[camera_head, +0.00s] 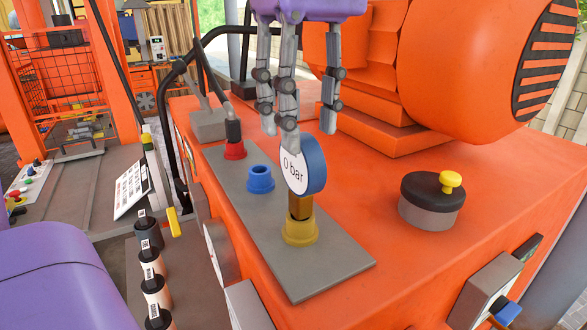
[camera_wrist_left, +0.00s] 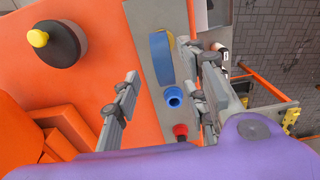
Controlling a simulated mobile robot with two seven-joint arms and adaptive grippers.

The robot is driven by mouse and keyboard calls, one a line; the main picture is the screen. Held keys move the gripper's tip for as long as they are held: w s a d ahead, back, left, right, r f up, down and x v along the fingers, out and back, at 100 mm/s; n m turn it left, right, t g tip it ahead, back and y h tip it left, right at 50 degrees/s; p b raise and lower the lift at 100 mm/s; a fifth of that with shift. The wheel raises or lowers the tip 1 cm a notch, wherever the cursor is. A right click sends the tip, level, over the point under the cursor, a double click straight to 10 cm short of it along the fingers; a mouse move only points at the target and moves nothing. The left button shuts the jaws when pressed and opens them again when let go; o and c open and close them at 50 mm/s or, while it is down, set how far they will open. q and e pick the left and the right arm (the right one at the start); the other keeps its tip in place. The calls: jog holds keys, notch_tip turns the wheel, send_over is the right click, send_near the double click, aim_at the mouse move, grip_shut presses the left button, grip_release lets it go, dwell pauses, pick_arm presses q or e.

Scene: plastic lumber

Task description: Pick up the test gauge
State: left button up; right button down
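The test gauge (camera_head: 305,167) is a round dial with a blue rim and a white face reading "0 bar". It stands upright on a brass stem in a yellow socket (camera_head: 300,229) on a grey plate (camera_head: 318,268). In the left wrist view the gauge (camera_wrist_left: 161,58) shows edge-on as a blue band. My left gripper (camera_head: 300,132) points down from above, its fingers spread around the top of the gauge. In the wrist view the fingers (camera_wrist_left: 162,72) are apart on either side, with visible gaps. The right gripper is not in view.
A blue socket (camera_head: 261,179) and a red socket with a hose plug (camera_head: 234,142) sit behind on the plate. A black-and-grey knob with a yellow top (camera_head: 432,200) stands to the right on the orange housing. A large orange motor (camera_head: 465,60) rises behind.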

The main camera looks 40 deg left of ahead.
aim_at(301, 173)
pick_arm(q)
jog(key=f, duration=0.4)
jog(key=f+p, duration=0.1)
jog(key=f, duration=0.1)
jog(key=shift+s+f, duration=0.25)
jog(key=shift+s, duration=0.15)
jog(key=shift+f, duration=0.5)
grip_shut()
